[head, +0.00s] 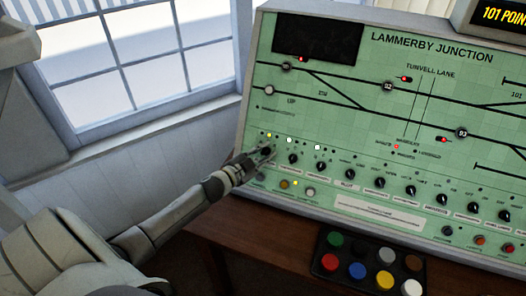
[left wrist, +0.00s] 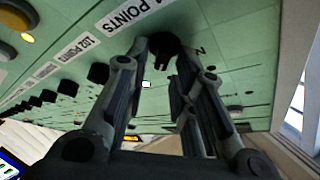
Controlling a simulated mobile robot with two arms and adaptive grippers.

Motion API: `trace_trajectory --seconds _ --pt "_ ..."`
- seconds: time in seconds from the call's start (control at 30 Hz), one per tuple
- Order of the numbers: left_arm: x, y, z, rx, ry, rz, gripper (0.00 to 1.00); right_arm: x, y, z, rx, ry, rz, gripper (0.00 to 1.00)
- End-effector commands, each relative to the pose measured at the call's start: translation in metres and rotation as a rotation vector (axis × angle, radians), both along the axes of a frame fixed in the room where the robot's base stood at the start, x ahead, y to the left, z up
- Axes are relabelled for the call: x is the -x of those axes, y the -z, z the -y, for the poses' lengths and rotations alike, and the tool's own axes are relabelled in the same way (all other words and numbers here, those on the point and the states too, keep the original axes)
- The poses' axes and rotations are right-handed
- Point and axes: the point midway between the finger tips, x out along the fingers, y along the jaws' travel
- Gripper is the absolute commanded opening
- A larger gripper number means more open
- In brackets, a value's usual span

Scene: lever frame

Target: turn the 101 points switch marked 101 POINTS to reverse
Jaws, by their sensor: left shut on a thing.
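The green control panel (head: 330,110) headed LAMMERBY JUNCTION carries a row of black rotary switches. My left gripper (head: 265,152) is at the left end of that row, in front of the leftmost switch. In the left wrist view my left gripper (left wrist: 164,54) is shut on a dark switch knob (left wrist: 165,42), one finger on each side. The label beside this knob is cut off and reads "…1 POINTS" (left wrist: 122,12); an N shows on its other side. The fingers hide part of the knob, and its pointing direction is unclear. My right gripper is not in view.
The neighbouring switch (head: 292,159) is close on the right; its label reads 102 POINTS (left wrist: 78,48). Small lamps are lit above the row. A box of coloured buttons (head: 368,265) stands on the wooden desk. A display (head: 503,14) reads "101 POIN…". A window is at left.

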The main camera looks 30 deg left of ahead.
Motion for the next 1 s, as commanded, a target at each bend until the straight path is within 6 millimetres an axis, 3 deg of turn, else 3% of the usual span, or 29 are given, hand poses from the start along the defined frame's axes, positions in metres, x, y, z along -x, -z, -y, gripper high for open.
trace_trajectory --seconds 0.5,0.53,0.6,1.0 --pt "-0.0014 -0.0028 0.0000 -0.020 0.011 0.002 0.00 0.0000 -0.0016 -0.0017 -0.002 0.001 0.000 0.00" --pt "-0.0014 -0.0029 0.0000 -0.020 0.011 0.002 0.26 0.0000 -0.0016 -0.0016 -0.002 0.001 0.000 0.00" --pt "-0.0013 -0.0028 0.0001 -0.019 0.011 0.002 0.32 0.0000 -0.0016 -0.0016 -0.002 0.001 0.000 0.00" --pt "0.0052 -0.0005 -0.0008 -0.018 0.009 -0.004 0.32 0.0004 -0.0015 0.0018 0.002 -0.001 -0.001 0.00"
